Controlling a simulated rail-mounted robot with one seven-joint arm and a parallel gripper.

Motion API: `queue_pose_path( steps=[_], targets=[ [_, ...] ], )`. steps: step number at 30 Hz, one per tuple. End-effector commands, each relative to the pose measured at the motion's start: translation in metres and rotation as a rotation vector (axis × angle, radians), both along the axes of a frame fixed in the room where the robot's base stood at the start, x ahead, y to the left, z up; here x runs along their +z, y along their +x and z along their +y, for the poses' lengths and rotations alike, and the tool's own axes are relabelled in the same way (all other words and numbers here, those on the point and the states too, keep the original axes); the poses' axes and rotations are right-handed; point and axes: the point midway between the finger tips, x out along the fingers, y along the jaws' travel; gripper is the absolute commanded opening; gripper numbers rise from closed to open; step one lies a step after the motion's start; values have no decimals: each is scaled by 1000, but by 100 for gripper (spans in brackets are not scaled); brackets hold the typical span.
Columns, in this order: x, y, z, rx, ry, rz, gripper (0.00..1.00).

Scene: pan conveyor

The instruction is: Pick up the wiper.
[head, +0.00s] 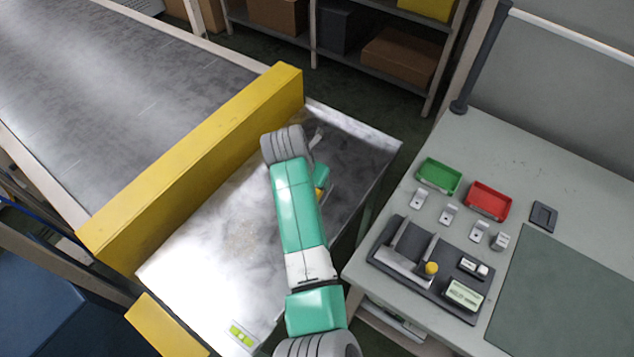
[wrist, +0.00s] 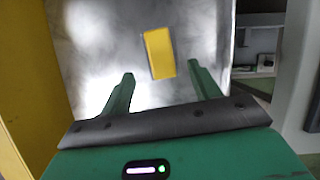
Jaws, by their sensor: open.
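A plain yellow rectangular block (wrist: 159,53), which I take to be the wiper, lies on the shiny metal pan (wrist: 95,40) in the wrist view. My gripper (wrist: 161,70) is open, with its two green fingers apart. In that view the block shows between and just beyond the fingertips, with a gap on each side. I see no contact; the height between fingers and block is hard to tell. In the head view my arm hides most of this spot. Only a bit of yellow (head: 320,194) shows beside the green of my gripper (head: 322,177).
A long yellow barrier (head: 200,165) stands along the pan's left side, before the conveyor (head: 120,75). A small green-and-white item (head: 241,334) lies at the pan's near corner. The workbench (head: 400,205) at right holds green and red trays and a dark fixture (head: 410,265).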

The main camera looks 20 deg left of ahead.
Motion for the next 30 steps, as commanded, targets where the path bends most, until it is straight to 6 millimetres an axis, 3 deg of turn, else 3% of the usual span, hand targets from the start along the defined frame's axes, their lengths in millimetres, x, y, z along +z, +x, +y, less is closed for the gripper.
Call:
queue_pose_path(
  steps=[6, 10, 18, 26, 27, 30],
  targets=[
    [-22, 8, -1, -2, 1, 0, 62],
    [-26, 11, -1, -2, 3, -1, 62],
    [-68, 29, -4, -2, 3, -1, 62],
    [-69, 32, -4, -1, 5, -2, 62],
    [-69, 32, -4, -2, 4, -2, 60],
    [-69, 31, -4, -2, 4, -2, 40]
  ],
)
